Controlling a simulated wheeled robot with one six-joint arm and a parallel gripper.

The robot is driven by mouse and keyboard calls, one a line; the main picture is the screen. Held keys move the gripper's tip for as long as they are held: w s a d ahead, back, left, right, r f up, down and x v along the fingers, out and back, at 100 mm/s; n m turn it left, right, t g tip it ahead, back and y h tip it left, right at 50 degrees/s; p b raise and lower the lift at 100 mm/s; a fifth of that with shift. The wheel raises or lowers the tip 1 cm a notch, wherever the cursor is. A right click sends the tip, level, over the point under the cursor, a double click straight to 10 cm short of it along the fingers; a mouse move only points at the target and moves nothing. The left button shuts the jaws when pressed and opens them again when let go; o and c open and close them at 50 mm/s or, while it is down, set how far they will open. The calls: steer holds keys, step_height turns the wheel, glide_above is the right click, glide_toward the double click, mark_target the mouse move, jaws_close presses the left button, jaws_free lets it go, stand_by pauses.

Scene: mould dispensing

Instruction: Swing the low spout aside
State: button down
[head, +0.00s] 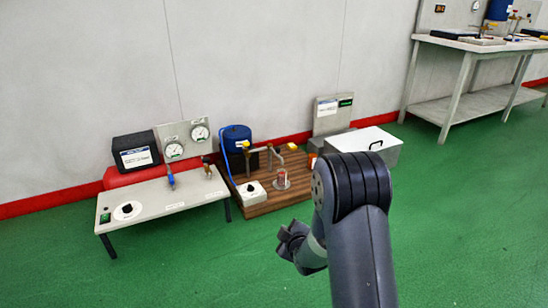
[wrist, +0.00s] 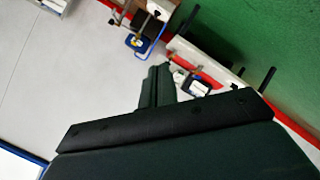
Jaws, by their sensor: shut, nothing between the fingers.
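A brown slatted wooden platform (head: 262,207) stands on the floor. It carries brass-coloured spout pipes (head: 270,150) with yellow handles, in front of a blue tank (head: 236,138). I cannot tell which pipe is the low spout. My gripper (head: 288,240) is in the air in front of the platform, apart from the pipes. In the wrist view my gripper (wrist: 160,74) shows two dark fingers, shut and empty. The pipes are small and tilted there.
A low grey table (head: 165,200) with two gauges (head: 187,140) and a dial stands left of the platform. A white box (head: 365,142) stands behind right. A taller bench (head: 480,95) stands at far right. Green floor (head: 470,220) is clear at right.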

steer(key=w+a+f+n+t+y, duration=0.1)
steer(key=w+a+f+n+y, duration=0.1)
steer(key=a+f+n+y, duration=0.1)
steer(key=w+a+f+n+t+y, duration=0.2)
steer(key=a+f+n, duration=0.4)
steer(key=f, duration=0.3)
steer(key=shift+w+a+f+n+y, duration=0.15)
steer(key=shift+w+f+n+y, duration=0.25)
steer(key=shift+w+n, duration=0.25)
steer(key=shift+t, duration=0.3)
